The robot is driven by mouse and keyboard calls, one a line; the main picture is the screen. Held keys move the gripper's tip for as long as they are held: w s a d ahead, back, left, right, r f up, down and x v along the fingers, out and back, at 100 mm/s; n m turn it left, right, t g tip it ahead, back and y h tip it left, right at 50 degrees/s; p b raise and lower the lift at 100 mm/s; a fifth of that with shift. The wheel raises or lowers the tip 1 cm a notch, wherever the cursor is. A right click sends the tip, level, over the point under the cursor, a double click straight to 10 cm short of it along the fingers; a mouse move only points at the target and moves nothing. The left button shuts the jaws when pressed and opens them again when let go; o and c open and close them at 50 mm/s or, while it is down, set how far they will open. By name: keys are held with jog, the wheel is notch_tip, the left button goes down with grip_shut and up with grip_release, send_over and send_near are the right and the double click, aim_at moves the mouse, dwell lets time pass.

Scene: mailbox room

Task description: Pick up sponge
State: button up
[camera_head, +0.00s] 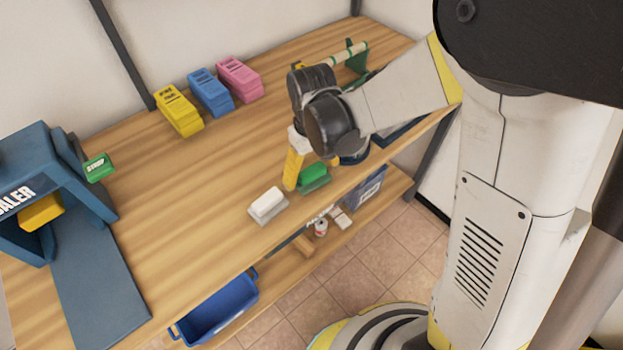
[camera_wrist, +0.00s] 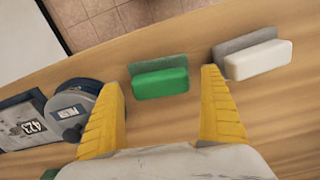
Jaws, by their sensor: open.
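Two sponge-like blocks lie on the wooden table near its front edge, and I cannot tell for sure which is the sponge. One is a bright green block on a darker green backing (camera_head: 314,174), also in the wrist view (camera_wrist: 160,83). The other is a white block on a grey backing (camera_head: 267,204), to its left in the head view and to its right in the wrist view (camera_wrist: 258,60). My gripper (camera_wrist: 162,78) is open and empty. Its yellow fingers point down, one towards each side of the green block, without visible contact.
A round labelled item (camera_wrist: 75,108) and a dark box marked 423 (camera_wrist: 28,124) sit beside the green block. Yellow (camera_head: 178,110), blue (camera_head: 210,92) and pink (camera_head: 239,78) stacks stand at the back. A blue sealer (camera_head: 40,170) stands left. Mid-table is clear.

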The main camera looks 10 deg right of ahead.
aim_at(312, 170)
jog(key=shift+c, duration=0.3)
jog(key=c, duration=1.2)
jog(key=shift+r, duration=0.15)
notch_tip(312, 170, up, 4)
jog(key=shift+r+p, duration=0.1)
jog(key=shift+p, duration=1.15)
jog(key=s+d+r+p, duration=0.2)
jog(key=d+r, duration=0.4)
jog(key=d, duration=0.5)
jog(key=shift+s+d+r+p, duration=0.2)
jog(key=shift+s+r+p, duration=0.15)
jog(key=shift+p, duration=0.55)
